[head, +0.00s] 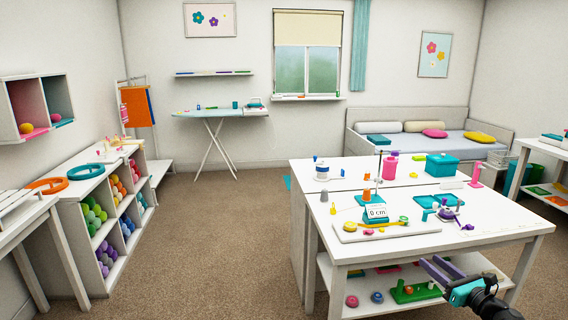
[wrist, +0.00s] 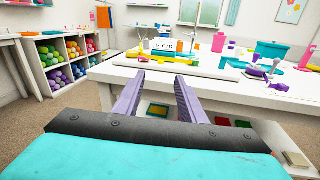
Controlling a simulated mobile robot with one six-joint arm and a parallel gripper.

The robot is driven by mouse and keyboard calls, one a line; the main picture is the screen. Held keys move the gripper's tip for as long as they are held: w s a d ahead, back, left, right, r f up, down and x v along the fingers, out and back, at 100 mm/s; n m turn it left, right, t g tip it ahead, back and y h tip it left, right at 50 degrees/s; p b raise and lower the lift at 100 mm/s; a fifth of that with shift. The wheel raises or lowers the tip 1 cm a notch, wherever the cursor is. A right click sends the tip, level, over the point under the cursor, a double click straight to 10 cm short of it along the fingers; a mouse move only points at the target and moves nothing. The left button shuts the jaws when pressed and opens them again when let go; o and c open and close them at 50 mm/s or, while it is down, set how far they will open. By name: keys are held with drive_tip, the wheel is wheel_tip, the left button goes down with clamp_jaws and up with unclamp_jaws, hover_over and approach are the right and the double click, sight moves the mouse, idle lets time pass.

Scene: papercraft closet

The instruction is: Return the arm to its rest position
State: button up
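My gripper (head: 439,270) shows at the lower right of the head view, in front of the white table's near edge and above its lower shelf. In the wrist view my gripper (wrist: 158,92) has its two purple fingers parallel with a wide gap between them. The gap is empty. The fingers point toward the white table (head: 480,228), which also shows in the wrist view (wrist: 225,86). My arm runs out of the head view at the lower right corner.
The table carries a "0 cm" display (head: 376,212), a teal box (head: 442,166) and several small craft items. Its lower shelf (head: 385,296) holds coloured pieces. A shelf unit with yarn balls (head: 103,215) stands left. The carpet (head: 215,240) between is clear.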

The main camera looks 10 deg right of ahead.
drive_tip(key=w+a+f+m+y, duration=0.1)
drive_tip(key=w+a+f, duration=0.3)
drive_tip(key=a, duration=0.4)
drive_tip(key=w+a+f+g+y, duration=0.1)
drive_tip(key=w+a+f, duration=0.3)
drive_tip(key=a, duration=0.4)
drive_tip(key=w+a+f+m+y, duration=0.1)
drive_tip(key=w+a+f, duration=0.35)
drive_tip(key=a, duration=0.35)
drive_tip(key=a+f+m+g+h+p, duration=0.1)
drive_tip(key=a+f+m+g+h, duration=0.1)
drive_tip(key=a+f+m, duration=0.5)
drive_tip(key=a+f+m+g+h+p, duration=0.15)
drive_tip(key=a+f+m, duration=0.3)
drive_tip(key=f, duration=0.55)
drive_tip(key=s+a+f+m+g+h, duration=0.2)
drive_tip(key=s+f+m+g, duration=0.35)
drive_tip(key=s+f, duration=0.45)
drive_tip(key=s+a+f+m+g+h, duration=0.1)
drive_tip(key=s+a+f+m+g, duration=0.25)
drive_tip(key=s+f+m, duration=0.45)
drive_tip(key=s+a+m+g+y, duration=0.1)
drive_tip(key=s+a+m+g, duration=0.2)
drive_tip(key=s+m+g, duration=0.6)
drive_tip(key=s, duration=1.4)
drive_tip(key=shift+a+f+g+y, duration=0.3)
drive_tip(key=shift+a+g+y, duration=0.05)
